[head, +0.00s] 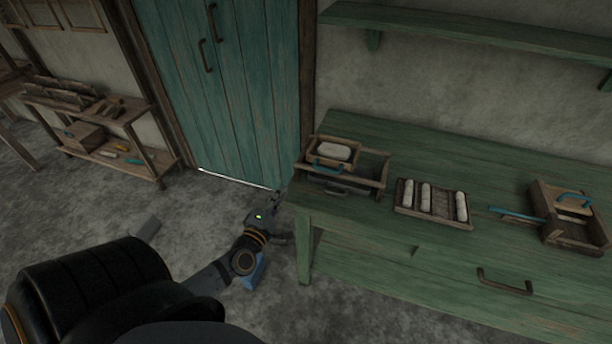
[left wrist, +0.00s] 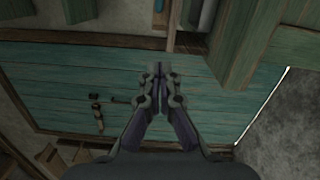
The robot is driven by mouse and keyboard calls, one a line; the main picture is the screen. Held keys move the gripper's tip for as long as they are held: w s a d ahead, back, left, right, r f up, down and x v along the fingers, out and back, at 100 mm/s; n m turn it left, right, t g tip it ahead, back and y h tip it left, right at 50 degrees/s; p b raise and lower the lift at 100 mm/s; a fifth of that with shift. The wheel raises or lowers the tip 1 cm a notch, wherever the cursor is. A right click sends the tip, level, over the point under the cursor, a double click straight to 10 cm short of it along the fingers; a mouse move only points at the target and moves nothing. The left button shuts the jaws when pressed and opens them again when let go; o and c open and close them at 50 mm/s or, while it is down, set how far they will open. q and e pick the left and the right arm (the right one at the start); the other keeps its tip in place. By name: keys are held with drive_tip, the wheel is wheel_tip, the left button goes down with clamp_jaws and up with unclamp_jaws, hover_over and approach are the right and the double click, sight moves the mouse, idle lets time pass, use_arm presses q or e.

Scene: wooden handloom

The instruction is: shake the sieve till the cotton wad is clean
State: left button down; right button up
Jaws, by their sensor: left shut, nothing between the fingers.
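The sieve (head: 318,168) is a small wooden frame with a blue handle. It rests on a larger wooden frame (head: 372,183) at the left end of the green table (head: 440,240). The white cotton wad (head: 335,151) lies in the sieve; its cleanness is too small to judge. My left gripper (head: 279,196) is just left of the table's left end, apart from the sieve. It is shut and empty, and its closed fingertips show in the left wrist view (left wrist: 160,72). My right gripper is out of view.
A tray with white rolls (head: 433,215) lies mid-table. A wooden box with blue handles (head: 580,235) stands at the right. A green shelf (head: 470,33) hangs above. A teal door (head: 228,100) is behind my left arm, and a wooden rack (head: 110,165) stands far left.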

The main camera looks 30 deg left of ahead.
use_arm(q)
drive_tip(key=w, duration=0.3)
drive_tip(key=w+a, duration=0.1)
drive_tip(key=w, duration=0.4)
drive_tip(key=shift+w+a+r, duration=0.15)
drive_tip(key=shift+w+a, duration=0.1)
drive_tip(key=shift+w, duration=0.15)
drive_tip(key=d, duration=0.1)
drive_tip(key=w+d, duration=0.1)
drive_tip(key=shift+w+d+r+p, duration=0.15)
drive_tip(key=shift+w+d+p, duration=0.15)
drive_tip(key=shift+d+p, duration=0.1)
drive_tip(key=shift+w+d, duration=0.2)
drive_tip(key=shift+d, duration=0.25)
